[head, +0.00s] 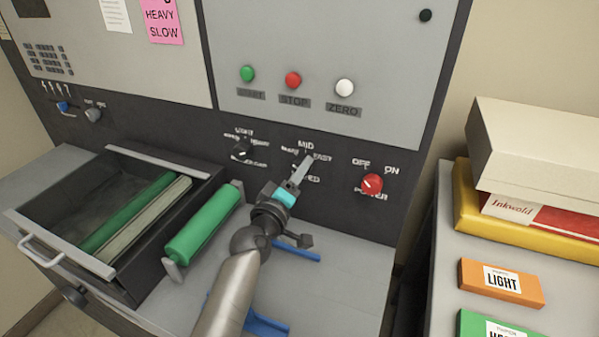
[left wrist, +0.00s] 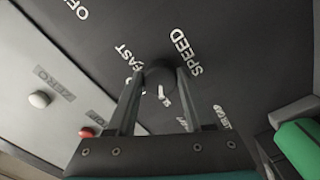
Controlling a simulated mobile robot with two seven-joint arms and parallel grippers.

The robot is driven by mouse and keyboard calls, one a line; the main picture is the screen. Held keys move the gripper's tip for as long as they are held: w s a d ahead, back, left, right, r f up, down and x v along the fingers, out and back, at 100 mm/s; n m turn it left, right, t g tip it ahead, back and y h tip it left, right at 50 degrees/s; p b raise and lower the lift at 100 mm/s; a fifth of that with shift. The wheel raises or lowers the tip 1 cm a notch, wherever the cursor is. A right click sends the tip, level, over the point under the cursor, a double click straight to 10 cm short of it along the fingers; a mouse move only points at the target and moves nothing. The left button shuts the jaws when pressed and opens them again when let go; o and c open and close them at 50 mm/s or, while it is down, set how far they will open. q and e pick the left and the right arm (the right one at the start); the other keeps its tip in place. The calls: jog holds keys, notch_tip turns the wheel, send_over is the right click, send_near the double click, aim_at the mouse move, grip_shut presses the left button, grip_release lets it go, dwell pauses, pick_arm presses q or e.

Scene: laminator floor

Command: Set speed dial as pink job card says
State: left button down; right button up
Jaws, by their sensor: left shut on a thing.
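The pink job card (head: 162,20) is on the machine front at the top of the head view; its readable words are HEAVY and SLOW. The speed dial (left wrist: 159,77) is a dark round knob with a white mark, between the two fingers of my left gripper (head: 303,165). The left gripper (left wrist: 156,82) is shut on it. In the left wrist view the mark points downward, away from the word SPEED, with FAST to the left of the dial. In the head view my fingers mostly hide the dial and part of its lettering. My right gripper is out of view.
A red power knob (head: 372,184) is right of the speed dial and a black knob (head: 242,150) is left of it. Green (head: 247,74), red (head: 293,79) and white (head: 345,87) buttons sit above. An open drawer (head: 150,158) and a green roller (head: 203,222) are at left.

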pick_arm(q)
jog(key=shift+c, duration=1.4)
grip_release()
jog(key=p+v, duration=0.1)
jog(key=v, duration=1.4)
jog(key=shift+s+a, duration=0.1)
